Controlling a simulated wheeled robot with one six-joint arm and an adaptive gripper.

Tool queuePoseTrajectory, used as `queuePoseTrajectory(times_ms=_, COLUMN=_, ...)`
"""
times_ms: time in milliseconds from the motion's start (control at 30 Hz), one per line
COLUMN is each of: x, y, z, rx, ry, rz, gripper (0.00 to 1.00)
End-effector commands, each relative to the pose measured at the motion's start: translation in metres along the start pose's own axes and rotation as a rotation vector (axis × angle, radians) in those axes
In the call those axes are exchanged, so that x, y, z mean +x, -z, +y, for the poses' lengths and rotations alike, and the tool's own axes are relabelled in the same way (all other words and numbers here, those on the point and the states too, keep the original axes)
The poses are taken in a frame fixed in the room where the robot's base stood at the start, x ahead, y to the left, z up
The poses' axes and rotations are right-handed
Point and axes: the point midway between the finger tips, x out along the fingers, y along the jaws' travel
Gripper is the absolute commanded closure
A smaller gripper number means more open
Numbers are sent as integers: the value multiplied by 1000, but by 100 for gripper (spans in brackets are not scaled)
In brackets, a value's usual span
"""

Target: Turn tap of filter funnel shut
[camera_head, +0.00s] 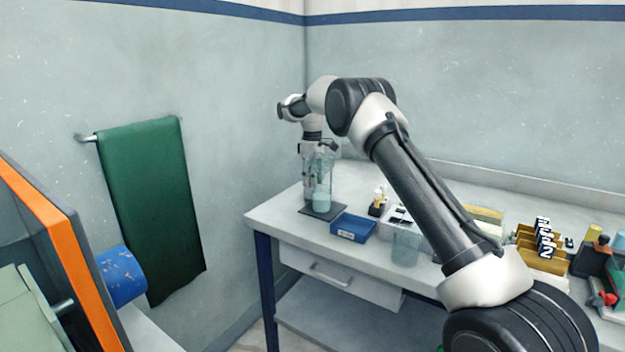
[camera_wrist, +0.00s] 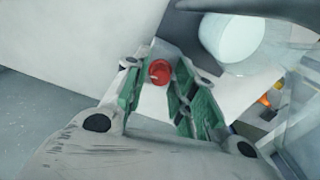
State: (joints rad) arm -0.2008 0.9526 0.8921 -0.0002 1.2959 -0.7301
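The filter funnel (camera_head: 326,160) is a clear vessel on a stand at the back left of the bench, with a pale container (camera_head: 322,199) low on its dark base plate (camera_head: 332,214). My gripper (camera_head: 308,185) points down close beside it and partly hides it. In the wrist view, a round red tap knob (camera_wrist: 160,72) shows between the tips of my gripper's green-padded fingers (camera_wrist: 157,88). The fingers are spread, with a gap between the pads. I cannot tell whether either finger touches the knob. A pale round shape (camera_wrist: 232,38) lies to its right.
A blue tray (camera_head: 352,228) stands just in front of the base plate on the bench (camera_head: 275,222). A clear beaker (camera_head: 405,248) and small bottles (camera_head: 378,200) are to the right. A green towel (camera_head: 155,210) hangs on the left wall. The bench's left corner is clear.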

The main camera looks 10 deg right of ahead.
Motion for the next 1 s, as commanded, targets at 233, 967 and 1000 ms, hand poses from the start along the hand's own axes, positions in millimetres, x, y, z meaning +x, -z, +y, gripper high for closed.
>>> queuePoseTrajectory(times_ms=233, x=0, y=0, z=0, rx=1, ry=1, rz=-1, gripper=60)
queuePoseTrajectory(times_ms=967, x=-108, y=1, z=1, rx=1, ry=-1, rz=1, gripper=60)
queuePoseTrajectory(times_ms=1000, x=-112, y=0, z=0, rx=1, ry=0, rz=0, gripper=60)
